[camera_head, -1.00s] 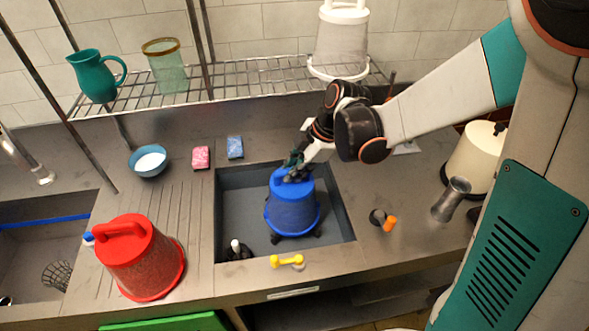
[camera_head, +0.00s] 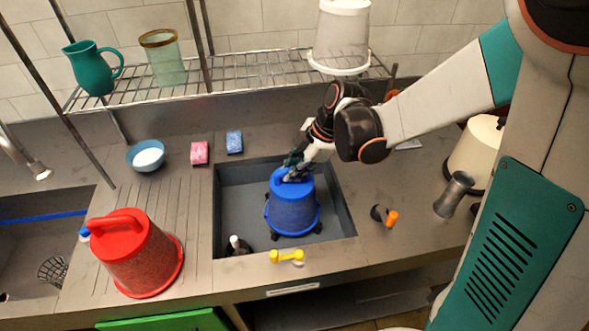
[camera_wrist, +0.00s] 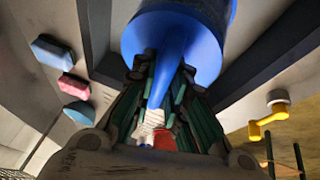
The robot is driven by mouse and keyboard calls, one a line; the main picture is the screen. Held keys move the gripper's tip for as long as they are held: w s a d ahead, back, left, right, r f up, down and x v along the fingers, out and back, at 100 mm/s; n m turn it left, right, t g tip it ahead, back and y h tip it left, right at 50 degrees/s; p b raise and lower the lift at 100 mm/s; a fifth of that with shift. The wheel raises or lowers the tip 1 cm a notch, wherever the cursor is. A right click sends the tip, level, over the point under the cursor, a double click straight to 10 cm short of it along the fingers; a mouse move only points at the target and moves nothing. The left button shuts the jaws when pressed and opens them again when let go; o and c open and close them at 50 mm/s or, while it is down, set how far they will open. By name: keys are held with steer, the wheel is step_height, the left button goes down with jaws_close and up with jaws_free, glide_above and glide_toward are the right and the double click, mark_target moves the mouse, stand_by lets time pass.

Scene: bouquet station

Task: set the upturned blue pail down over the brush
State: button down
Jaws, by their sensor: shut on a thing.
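The upturned blue pail (camera_head: 292,210) is inside the sunken grey basin (camera_head: 232,205), with its handle on top. My gripper (camera_head: 295,174) is shut on that handle; the wrist view shows the fingers (camera_wrist: 160,95) around the blue handle and pail (camera_wrist: 185,45). Dark knobs show around the pail's lower rim. Whether the rim rests on them or hangs just above, I cannot tell. A small brush-like thing with a white handle and dark base (camera_head: 237,246) stands at the basin's front left corner, apart from the pail. Whatever is under the pail is hidden.
A yellow-handled tool (camera_head: 287,257) lies at the basin's front edge, an orange-handled one (camera_head: 384,216) to the right. A red pail (camera_head: 135,255) stands left, a metal cup (camera_head: 453,194) right. A blue bowl (camera_head: 146,156) and sponges (camera_head: 200,153) lie behind. A wire shelf (camera_head: 235,77) hangs above.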

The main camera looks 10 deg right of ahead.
steer(key=c, duration=1.5)
jaws_free()
steer(key=v, duration=1.2)
steer(key=shift+s, duration=0.1)
steer(key=s+d+r+m+t+h, duration=0.1)
steer(key=s+m, duration=0.3)
steer(key=m, duration=0.2)
steer(key=s+d+m+t+h, duration=0.2)
steer(key=s+m, duration=0.3)
steer(key=m, duration=0.2)
steer(key=s+d+r+m+t+h, duration=0.1)
steer(key=s+d+m+t, duration=0.1)
steer(key=s+m, duration=0.3)
steer(key=shift+s+d+r+m+h, duration=0.15)
steer(key=shift+d+r+m+h, duration=0.15)
steer(key=shift+m, duration=0.4)
